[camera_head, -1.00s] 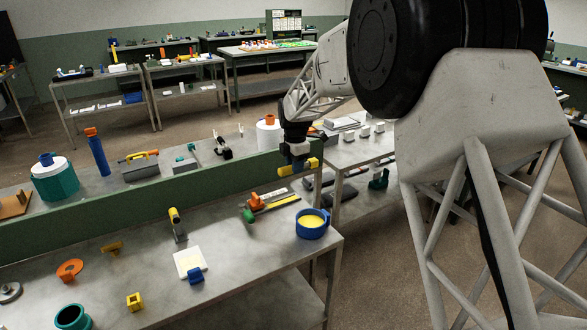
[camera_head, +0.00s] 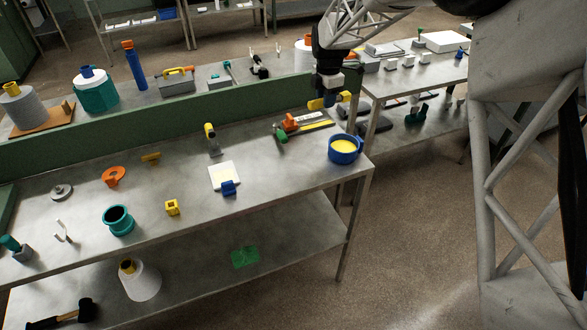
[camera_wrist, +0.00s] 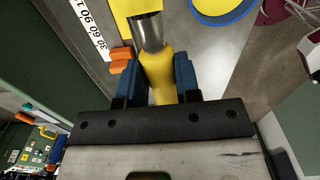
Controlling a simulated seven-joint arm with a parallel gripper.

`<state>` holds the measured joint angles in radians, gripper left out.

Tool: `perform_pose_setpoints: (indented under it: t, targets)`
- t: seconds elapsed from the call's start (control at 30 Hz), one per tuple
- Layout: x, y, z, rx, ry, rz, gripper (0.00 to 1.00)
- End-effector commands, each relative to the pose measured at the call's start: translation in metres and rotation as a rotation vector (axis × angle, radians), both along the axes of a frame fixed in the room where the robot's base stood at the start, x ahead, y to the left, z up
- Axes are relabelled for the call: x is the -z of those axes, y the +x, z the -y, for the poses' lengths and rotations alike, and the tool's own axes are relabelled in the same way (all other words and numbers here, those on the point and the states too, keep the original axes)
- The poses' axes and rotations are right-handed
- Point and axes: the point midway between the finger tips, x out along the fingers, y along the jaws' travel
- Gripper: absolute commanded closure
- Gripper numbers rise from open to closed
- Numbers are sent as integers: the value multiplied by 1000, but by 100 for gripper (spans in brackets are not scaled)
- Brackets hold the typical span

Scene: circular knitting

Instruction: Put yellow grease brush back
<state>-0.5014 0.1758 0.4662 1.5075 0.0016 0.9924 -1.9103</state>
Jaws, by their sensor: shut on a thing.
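My gripper (camera_head: 328,104) is shut on the yellow brush (camera_head: 344,97), held above the back right end of the near workbench. In the wrist view, the blue fingers of my gripper (camera_wrist: 152,76) close on both sides of the brush's yellow handle (camera_wrist: 158,74). Its metal ferrule (camera_wrist: 147,33) points away from the wrist; I cannot tell the bristles clearly from the yellow behind. A blue pot with yellow grease (camera_head: 344,149) stands below at the bench's right corner. It also shows in the wrist view (camera_wrist: 222,8). A yellow strip (camera_head: 316,126) lies left of the pot.
A white ruler (camera_wrist: 88,28) and an orange-handled tool (camera_head: 291,121) lie close by the yellow strip. A green partition (camera_head: 200,113) runs along the bench's back. A white pad with a blue clip (camera_head: 224,172) lies left of the pot. Bare bench (camera_head: 270,165) lies between.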

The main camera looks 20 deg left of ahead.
Motion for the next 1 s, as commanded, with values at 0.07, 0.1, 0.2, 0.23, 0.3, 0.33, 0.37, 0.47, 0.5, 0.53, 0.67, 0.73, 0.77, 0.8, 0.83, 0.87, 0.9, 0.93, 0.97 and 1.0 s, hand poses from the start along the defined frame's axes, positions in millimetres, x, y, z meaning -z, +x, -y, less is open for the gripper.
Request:
perform_pose_setpoints:
  t: [0.07, 0.1, 0.2, 0.23, 0.3, 0.33, 0.37, 0.47, 0.5, 0.53, 0.67, 0.73, 0.77, 0.8, 0.83, 0.87, 0.9, 0.93, 0.97, 1.0]
  targets:
    - [4, -22, -2, -23, -1, -1, 90]
    - [6, -34, -2, -35, 0, 0, 90]
    - [13, -63, -1, -65, 0, 0, 90]
    - [15, -73, -1, -75, 0, 0, 90]
    - [21, -94, 1, -96, 0, 0, 90]
    - [23, -103, 2, -106, 0, 0, 90]
    - [25, -112, 2, -116, 0, 0, 90]
    - [33, -143, 6, -146, 0, 0, 90]
    - [37, -155, 8, -158, 0, -1, 90]
    - [38, -164, 10, -168, 0, 0, 90]
    - [49, -204, 18, -209, 0, 0, 90]
    - [56, -226, 23, -230, 0, -1, 90]
    - [58, -235, 25, -240, 0, 0, 90]
    - [62, -247, 29, -252, 0, -1, 90]
    - [64, -255, 31, -261, 0, -1, 90]
    - [66, -264, 34, -269, 1, 0, 90]
    - [70, -274, 37, -280, 1, 0, 90]
    - [72, -282, 40, -288, 1, 0, 90]
    - [74, -289, 42, -295, 0, -1, 90]
    - [76, -297, 45, -303, 1, 0, 90]
